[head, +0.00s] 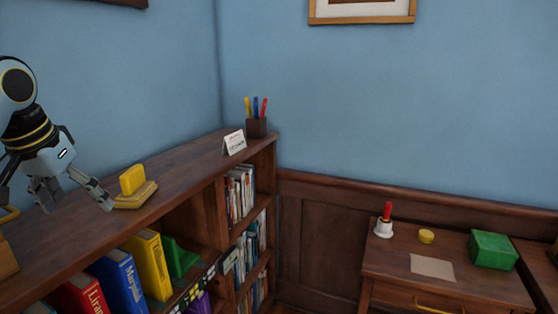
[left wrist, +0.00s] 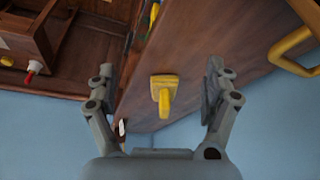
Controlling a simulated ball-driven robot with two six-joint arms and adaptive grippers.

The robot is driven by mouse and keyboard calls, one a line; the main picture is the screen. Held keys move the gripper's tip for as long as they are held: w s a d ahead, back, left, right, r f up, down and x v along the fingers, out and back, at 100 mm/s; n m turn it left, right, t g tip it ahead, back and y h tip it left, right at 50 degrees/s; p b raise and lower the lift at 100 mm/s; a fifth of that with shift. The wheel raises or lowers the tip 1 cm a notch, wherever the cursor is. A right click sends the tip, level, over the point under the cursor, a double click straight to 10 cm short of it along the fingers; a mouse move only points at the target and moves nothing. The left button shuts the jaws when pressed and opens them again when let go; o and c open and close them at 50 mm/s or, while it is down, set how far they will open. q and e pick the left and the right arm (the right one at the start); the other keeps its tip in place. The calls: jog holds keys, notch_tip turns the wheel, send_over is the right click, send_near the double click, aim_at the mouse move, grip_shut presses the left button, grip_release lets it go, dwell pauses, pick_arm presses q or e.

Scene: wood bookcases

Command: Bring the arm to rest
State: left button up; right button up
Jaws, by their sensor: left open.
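My left gripper (head: 76,197) is open and empty in the head view, above the top of the wood bookcase (head: 190,160) at the left. My right gripper is in neither view.
On the bookcase top stand a white card (head: 235,142) and a pen cup (head: 257,127). Books and a green bookend (head: 180,258) fill shelves below. A side table (head: 385,262) holds a bell (head: 384,226), a yellow disc (head: 426,236) and a green box (head: 492,250).

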pick_arm(q)
jog(key=s+d+f, duration=0.3)
jog(key=s+f, duration=0.3)
jog(key=s, duration=0.2)
jog(key=s+d+f, duration=0.2)
jog(key=s+f, duration=0.4)
jog(key=s, duration=0.2)
jog(key=s+d+f, duration=0.2)
jog(key=s+d, duration=0.1)
jog(key=s, duration=1.1)
jog(key=s+a+f+g+b, duration=0.15)
jog(key=f+b, duration=0.45)
jog(key=f, duration=1.3)
jog(key=s+a+f+g+b, duration=0.15)
jog(key=f+b, duration=0.45)
jog(key=f, duration=1.3)
jog(key=s+f+b, duration=0.5)
jog(key=s+f, duration=0.3)
jog(key=f, duration=0.5)
jog(key=s+a+f+b, duration=0.1)
jog(key=s+f+b, duration=0.4)
jog(key=s+f, duration=0.4)
notch_tip(320, 180, down, 4)
jog(key=shift+s+r+y, duration=0.1)
jog(key=shift+s+y, duration=0.2)
jog(key=shift+y, duration=0.1)
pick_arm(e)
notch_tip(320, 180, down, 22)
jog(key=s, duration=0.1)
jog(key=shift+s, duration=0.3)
